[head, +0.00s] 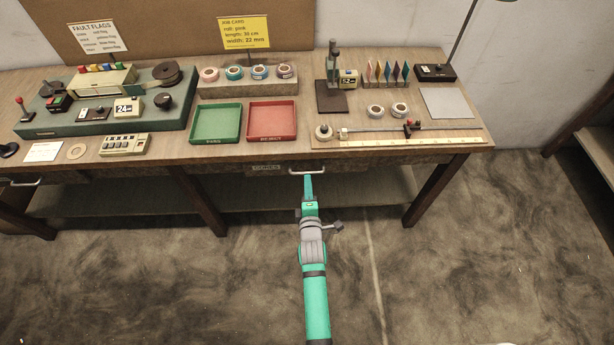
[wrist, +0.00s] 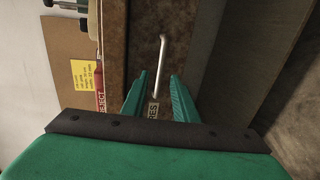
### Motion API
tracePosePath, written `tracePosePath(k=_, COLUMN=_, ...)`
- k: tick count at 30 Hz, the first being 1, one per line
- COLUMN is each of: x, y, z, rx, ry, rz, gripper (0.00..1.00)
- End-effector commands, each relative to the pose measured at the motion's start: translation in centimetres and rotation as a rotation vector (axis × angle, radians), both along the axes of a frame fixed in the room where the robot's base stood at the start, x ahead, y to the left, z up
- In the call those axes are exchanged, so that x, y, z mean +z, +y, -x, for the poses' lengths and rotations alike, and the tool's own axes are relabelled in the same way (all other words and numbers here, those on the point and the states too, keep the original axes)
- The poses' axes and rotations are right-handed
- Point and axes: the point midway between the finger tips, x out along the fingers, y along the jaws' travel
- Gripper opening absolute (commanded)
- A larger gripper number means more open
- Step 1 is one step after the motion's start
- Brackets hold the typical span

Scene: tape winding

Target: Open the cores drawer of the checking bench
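The cores drawer is in the front of the checking bench (head: 300,160), under the red tray. Its label (head: 266,169) shows just left of a pale bar handle (head: 309,171); the label (wrist: 153,109) also shows in the wrist view, partly hidden. The drawer looks closed. My gripper (head: 308,182) is at the handle, pointing at the bench front. In the wrist view, the green fingers of my gripper (wrist: 160,90) are apart, with the near end of the handle (wrist: 162,60) showing between them. I cannot tell whether they touch it.
Another handle (head: 25,183) is at the bench's far left. Green tray (head: 216,139) and red tray (head: 272,136) stand on the top above. Bench legs (head: 436,190) flank the drawer, and a lower shelf (head: 240,197) runs beneath. The floor in front is clear.

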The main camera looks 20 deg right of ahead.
Motion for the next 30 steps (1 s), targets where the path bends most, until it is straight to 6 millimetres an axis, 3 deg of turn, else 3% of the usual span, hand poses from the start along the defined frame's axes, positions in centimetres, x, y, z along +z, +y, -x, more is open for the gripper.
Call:
tracePosePath(k=3, x=-0.3, y=-0.4, z=-1.9, rx=0.001, ry=-0.002, rz=-0.001, gripper=0.27)
tracePosePath(k=9, x=-0.8, y=-1.1, z=-3.9, rx=0.0, ry=0.0, rz=-0.001, gripper=0.27)
tracePosePath(k=22, x=-1.0, y=-1.3, z=-4.6, rx=0.0, ry=0.0, rz=0.0, gripper=0.27)
tracePosePath(k=26, x=-1.0, y=-1.3, z=-4.6, rx=0.0, ry=0.0, rz=0.0, gripper=0.0)
tracePosePath(k=30, x=-1.0, y=-1.3, z=-4.6, rx=0.0, ry=0.0, rz=0.0, gripper=0.0)
